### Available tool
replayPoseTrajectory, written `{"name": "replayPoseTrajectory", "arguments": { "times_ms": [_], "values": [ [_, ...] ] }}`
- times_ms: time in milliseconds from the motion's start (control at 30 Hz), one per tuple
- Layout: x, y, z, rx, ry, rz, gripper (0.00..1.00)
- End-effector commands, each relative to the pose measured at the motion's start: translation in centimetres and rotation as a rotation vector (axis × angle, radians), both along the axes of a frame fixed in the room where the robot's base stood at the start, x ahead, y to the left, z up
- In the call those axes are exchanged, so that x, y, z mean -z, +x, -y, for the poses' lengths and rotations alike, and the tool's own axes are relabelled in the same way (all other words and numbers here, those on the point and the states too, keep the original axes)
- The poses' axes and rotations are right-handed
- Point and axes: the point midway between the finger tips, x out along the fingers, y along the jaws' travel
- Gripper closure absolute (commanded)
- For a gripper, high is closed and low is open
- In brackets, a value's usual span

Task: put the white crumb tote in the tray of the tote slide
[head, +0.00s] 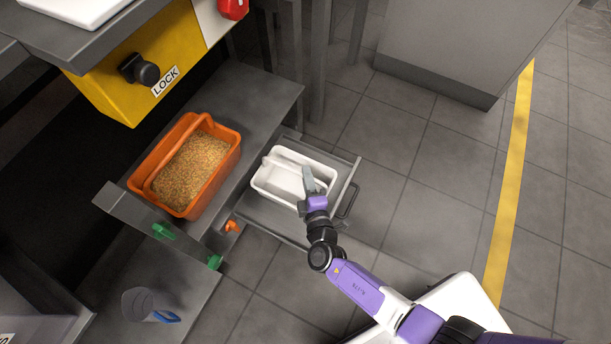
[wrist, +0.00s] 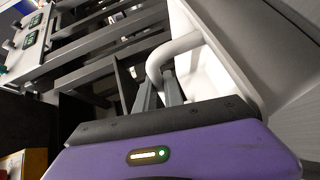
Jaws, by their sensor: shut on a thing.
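The white crumb tote (head: 283,186) is an empty-looking open tub at the centre of the head view. It sits in or just over the grey tray (head: 262,214) of the tote slide; I cannot tell whether it rests on the tray floor. My gripper (head: 310,183) is at the tote's right side, shut on its white handle. In the wrist view the two grey fingers of my gripper (wrist: 163,92) close around the white handle bar (wrist: 172,50), with the tote's white wall (wrist: 215,60) to the right.
An orange tote (head: 224,157) full of crumbs stands left of the tray. A yellow lock box (head: 135,75) hangs above it. Green clips (head: 164,231) and an orange latch (head: 233,226) sit near the slide's front. Floor to the right is clear.

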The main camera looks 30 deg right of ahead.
Motion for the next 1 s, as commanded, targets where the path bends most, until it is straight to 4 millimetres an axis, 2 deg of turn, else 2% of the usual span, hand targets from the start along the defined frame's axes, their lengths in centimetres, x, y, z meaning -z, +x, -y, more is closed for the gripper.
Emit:
{"name": "replayPoseTrajectory", "arguments": {
  "times_ms": [133,167,267,667,833,1000],
  "values": [
    [0.2,0.1,0.0,0.000,-0.001,0.002,1.00],
    [0.3,0.0,0.0,0.000,0.000,0.001,0.84],
    [0.2,0.0,0.0,0.000,0.000,0.001,0.66],
    [0.0,0.0,0.0,0.000,0.001,0.000,0.66],
    [-0.7,-2.4,-0.7,-0.003,-0.001,-0.002,0.66],
    [-1.3,-5.9,-1.6,-0.005,-0.002,-0.003,0.66]
  ]
}}
